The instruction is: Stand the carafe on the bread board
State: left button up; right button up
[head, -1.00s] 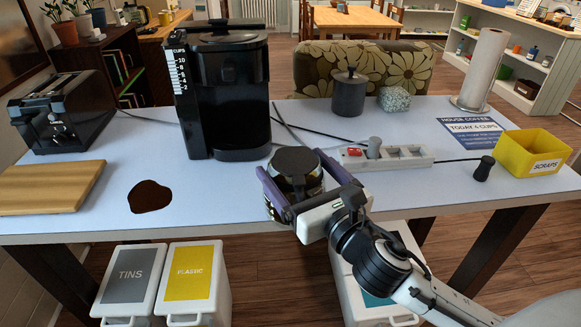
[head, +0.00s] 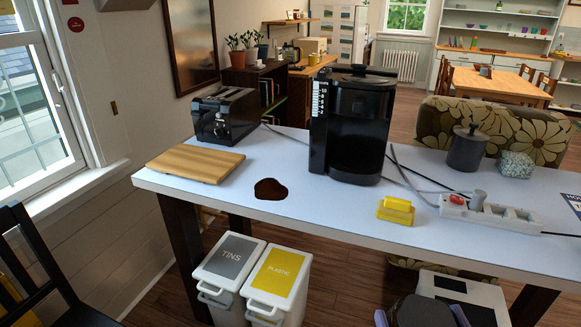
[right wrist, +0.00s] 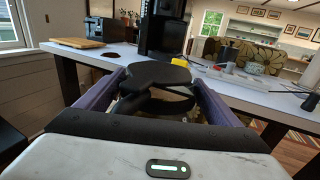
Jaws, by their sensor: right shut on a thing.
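The carafe (head: 425,312), with a dark lid, shows at the bottom edge of the head view, partly cut off. My right gripper (right wrist: 157,84) is shut on the carafe, its purple fingers on either side; the lid and handle (right wrist: 158,105) fill the middle of the right wrist view. The carafe is held in front of the table's front edge, off the tabletop. The wooden bread board (head: 196,163) lies bare at the left end of the table, well away from the carafe. It also shows in the right wrist view (right wrist: 82,43). My left gripper is not in view.
A dark spill (head: 270,189) lies right of the board. The toaster (head: 226,115) stands behind the board; the coffee maker (head: 352,125) stands mid-table. A yellow object (head: 396,210) and a power strip (head: 490,213) lie farther right.

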aim_at(188, 161)
jog(key=z, duration=0.7)
jog(key=i, duration=0.6)
jog(key=u, duration=2.05)
jog(key=i, duration=0.2)
jog(key=u, duration=0.15)
